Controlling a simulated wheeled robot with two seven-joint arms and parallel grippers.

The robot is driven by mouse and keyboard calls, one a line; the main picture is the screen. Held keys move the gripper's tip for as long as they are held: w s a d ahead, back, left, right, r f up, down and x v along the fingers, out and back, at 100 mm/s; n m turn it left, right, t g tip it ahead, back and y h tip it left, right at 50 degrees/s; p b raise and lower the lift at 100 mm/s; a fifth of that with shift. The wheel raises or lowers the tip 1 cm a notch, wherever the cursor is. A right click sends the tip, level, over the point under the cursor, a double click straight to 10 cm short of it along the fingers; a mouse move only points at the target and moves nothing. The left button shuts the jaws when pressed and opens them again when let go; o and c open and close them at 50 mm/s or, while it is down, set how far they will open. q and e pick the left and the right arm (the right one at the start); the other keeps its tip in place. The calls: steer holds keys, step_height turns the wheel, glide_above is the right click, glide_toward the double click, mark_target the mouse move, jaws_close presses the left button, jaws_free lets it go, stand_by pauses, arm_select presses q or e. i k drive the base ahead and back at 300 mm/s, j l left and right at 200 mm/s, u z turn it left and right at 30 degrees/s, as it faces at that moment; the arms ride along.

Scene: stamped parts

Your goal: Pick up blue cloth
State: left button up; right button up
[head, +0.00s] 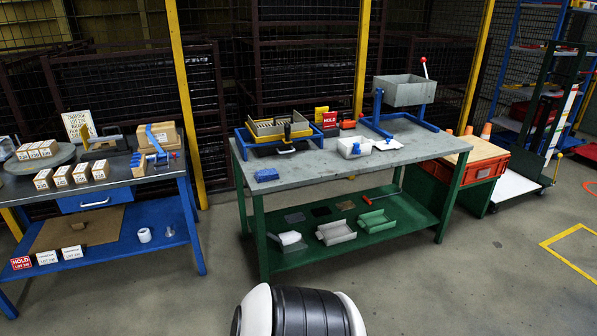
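A small folded blue cloth (266,175) lies flat on the left front part of the grey-topped green workbench (350,168), close to its front edge. Nothing rests on it. My grippers and arms do not show in the head view. A rounded black and white part at the bottom middle appears to be my own body.
A blue frame with a yellow tray (277,130) stands behind the cloth. A blue bench (125,190) with small boxes stands left. The floor in front is clear.

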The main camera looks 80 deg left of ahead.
mark_target(264, 175)
steer(key=u, duration=5.35)
steer(key=z, duration=2.3)
steer(key=i+l, duration=0.15)
steer(key=i, duration=0.35)
steer(key=i+l, duration=0.2)
steer(key=i, duration=0.35)
steer(key=i+l, duration=0.15)
steer(key=i, duration=0.35)
steer(key=i+l, duration=0.2)
steer(key=i, duration=0.35)
steer(key=z, duration=0.05)
